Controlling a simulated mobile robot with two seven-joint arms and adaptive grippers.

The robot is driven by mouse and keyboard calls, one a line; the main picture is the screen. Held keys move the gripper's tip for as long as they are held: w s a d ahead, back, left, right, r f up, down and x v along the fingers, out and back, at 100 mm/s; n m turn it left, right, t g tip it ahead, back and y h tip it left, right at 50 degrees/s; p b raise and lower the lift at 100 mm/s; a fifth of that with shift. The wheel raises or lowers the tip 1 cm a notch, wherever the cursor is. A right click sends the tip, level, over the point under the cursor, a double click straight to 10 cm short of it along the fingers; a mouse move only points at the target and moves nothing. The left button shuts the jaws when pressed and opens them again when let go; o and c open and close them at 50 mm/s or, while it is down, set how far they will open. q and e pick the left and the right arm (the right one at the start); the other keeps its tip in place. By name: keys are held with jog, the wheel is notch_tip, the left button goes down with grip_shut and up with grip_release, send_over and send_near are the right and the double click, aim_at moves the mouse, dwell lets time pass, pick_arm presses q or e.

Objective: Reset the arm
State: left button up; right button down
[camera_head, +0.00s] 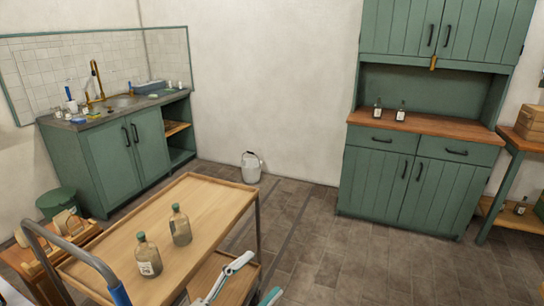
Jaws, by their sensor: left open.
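My left gripper (258,280) shows at the bottom edge, in front of the near right corner of the wooden cart. Its fingers are spread and nothing is seen between them. The rest of this arm is mostly cut off by the frame. My right gripper is not in view.
The cart (205,195) carries two bottles, one nearer (148,258) and one farther (180,227). A green sink cabinet (105,165) stands at the back left, a green cupboard (415,185) at the right. A white bucket (251,167) is by the wall. Tiled floor (345,260) right of the cart is clear.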

pick_arm(q)
jog(key=a+f+n+t+y, duration=0.2)
jog(key=a+f+n+y, duration=0.55)
jog(key=f, duration=0.25)
jog(key=s+a+f+n+g+y, duration=0.2)
jog(key=s+a+f+n, duration=0.2)
jog(key=f, duration=0.6)
jog(key=s+a+f+n+g+y, duration=0.3)
jog(key=s+a+f+n, duration=0.1)
jog(key=s+f, duration=0.5)
jog(key=shift+s+a+f, duration=0.25)
jog(key=shift+a+f, duration=0.25)
jog(key=shift+a, duration=0.3)
jog(key=shift+y, duration=0.25)
